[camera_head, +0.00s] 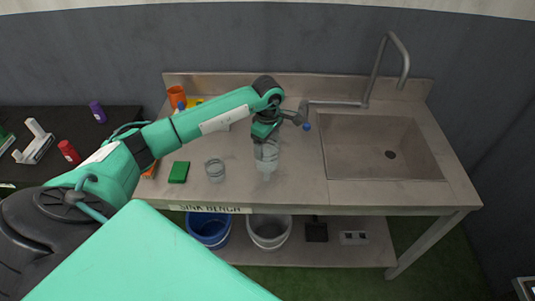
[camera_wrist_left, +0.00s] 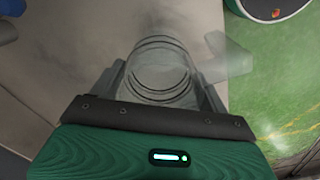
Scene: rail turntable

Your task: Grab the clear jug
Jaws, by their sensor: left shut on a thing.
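The clear jug (camera_head: 266,158) is a see-through vessel near the front middle of the sink bench (camera_head: 305,180). My left gripper (camera_head: 266,140) reaches down over it from the left and is shut on it. In the left wrist view the jug (camera_wrist_left: 160,68) shows as round clear rings between the two fingers of my left gripper (camera_wrist_left: 162,85), with a pale clear part sticking out to the right. Whether the jug touches the bench top is hard to tell. My right gripper is not in view.
A clear glass jar (camera_head: 215,170) and a green sponge (camera_head: 179,172) lie to the left on the bench. An orange cup (camera_head: 177,97) stands at the back left. The sink (camera_head: 384,150) and its tap (camera_head: 385,65) are right. A blue bucket (camera_head: 208,229) is on the lower shelf.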

